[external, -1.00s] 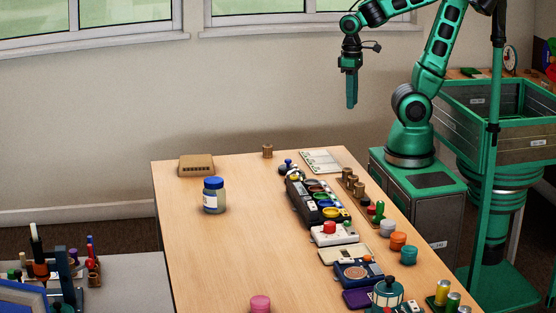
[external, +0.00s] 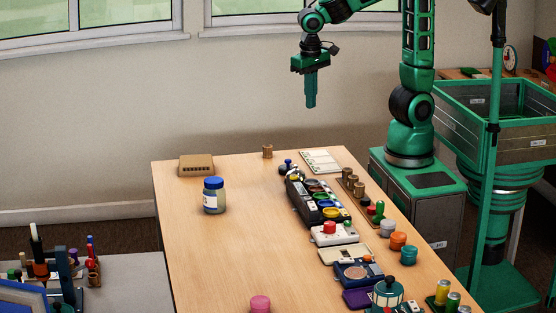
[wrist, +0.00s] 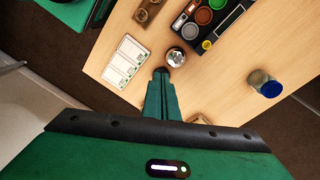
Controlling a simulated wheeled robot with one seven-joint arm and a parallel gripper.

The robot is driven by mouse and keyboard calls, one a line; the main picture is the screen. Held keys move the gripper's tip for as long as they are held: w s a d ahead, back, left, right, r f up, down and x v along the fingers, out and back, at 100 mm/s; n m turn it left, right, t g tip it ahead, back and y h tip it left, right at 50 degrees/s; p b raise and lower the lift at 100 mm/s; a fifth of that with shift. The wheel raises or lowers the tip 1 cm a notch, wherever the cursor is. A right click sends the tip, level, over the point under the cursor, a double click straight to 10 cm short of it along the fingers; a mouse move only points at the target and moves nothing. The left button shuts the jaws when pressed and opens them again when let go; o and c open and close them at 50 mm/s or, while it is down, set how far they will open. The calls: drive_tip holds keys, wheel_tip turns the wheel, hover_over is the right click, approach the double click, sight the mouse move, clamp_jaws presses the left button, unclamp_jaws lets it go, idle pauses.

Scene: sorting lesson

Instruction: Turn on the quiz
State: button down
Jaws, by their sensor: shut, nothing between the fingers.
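A long dark console (external: 301,205) with several coloured round pads lies along the right half of the table; I cannot tell for certain that it is the quiz. My gripper (external: 311,105) is shut and empty, pointing down high above the far end of the table.
A white card (external: 320,161) and a wooden holder (external: 353,186) lie right of the console. A blue-lidded jar (external: 213,196), a brown box (external: 196,166) and a small brown pot (external: 267,151) stand left. Several coloured pots line the right edge. The table's middle is clear.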

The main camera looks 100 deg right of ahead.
drive_tip(key=w+a+f+m, duration=0.15)
drive_tip(key=w+a, duration=0.25)
drive_tip(key=a, duration=0.4)
drive_tip(key=w+a+m, duration=0.2)
drive_tip(key=w+a, duration=0.1)
drive_tip(key=a, duration=0.4)
drive_tip(key=m, duration=0.3)
hover_over(311, 202)
drive_tip(key=a, duration=0.3)
drive_tip(key=shift+d+f+h, duration=0.25)
drive_tip(key=shift+f+h, duration=0.05)
drive_tip(key=shift+f, duration=0.85)
drive_tip(key=shift+f, duration=0.1)
drive_tip(key=f, duration=0.4)
drive_tip(key=d+f, duration=0.1)
drive_tip(key=f, duration=0.4)
drive_tip(key=d+f, duration=0.1)
drive_tip(key=f, duration=0.3)
drive_tip(key=shift+f, duration=0.35)
